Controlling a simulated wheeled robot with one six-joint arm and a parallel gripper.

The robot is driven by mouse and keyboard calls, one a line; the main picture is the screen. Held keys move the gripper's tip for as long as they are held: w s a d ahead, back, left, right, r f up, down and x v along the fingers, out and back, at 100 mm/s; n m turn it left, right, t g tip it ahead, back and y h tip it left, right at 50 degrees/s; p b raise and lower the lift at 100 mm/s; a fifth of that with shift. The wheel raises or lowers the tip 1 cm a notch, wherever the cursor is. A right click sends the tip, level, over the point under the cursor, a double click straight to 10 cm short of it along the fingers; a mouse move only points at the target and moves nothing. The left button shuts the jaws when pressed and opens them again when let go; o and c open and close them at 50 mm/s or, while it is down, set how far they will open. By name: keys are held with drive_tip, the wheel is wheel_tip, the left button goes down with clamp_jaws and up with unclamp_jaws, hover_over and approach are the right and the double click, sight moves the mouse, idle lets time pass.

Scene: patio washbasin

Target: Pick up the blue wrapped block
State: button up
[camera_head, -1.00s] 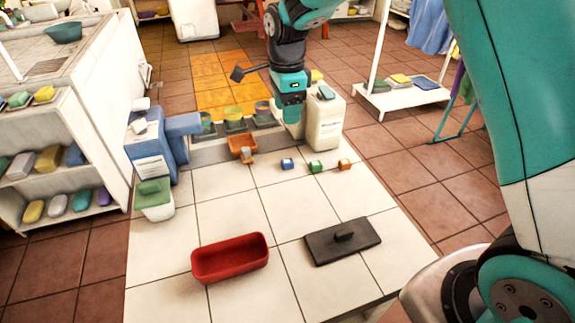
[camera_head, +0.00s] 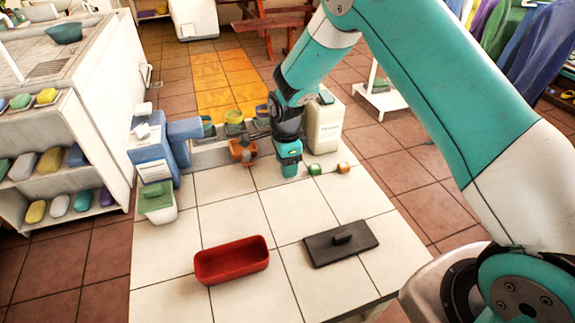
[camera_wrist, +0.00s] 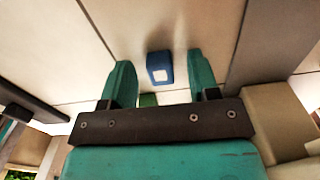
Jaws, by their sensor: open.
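The blue wrapped block (camera_wrist: 160,67) shows in the wrist view, lying on the pale tiled top between and just beyond my two open fingers. It has a whitish label on its face. My gripper (camera_wrist: 160,82) is open and empty, with one teal finger to each side of the block. In the head view my gripper (camera_head: 289,166) is lowered over the far part of the tiled top, and the blue block is hidden behind it. A green wrapped block (camera_head: 315,169) and an orange wrapped block (camera_head: 343,168) sit just to the right of my gripper.
A red tray (camera_head: 232,275) and a black lid with a handle (camera_head: 341,258) lie nearer on the tiles. A white jug (camera_head: 326,125) stands close behind the gripper. An orange container (camera_head: 242,149) is to its left. A green-lidded tub (camera_head: 157,202) is at the left edge.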

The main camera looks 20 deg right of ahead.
drive_tip(key=shift+f, duration=0.2)
drive_tip(key=c, duration=1)
drive_tip(key=shift+r, duration=0.15)
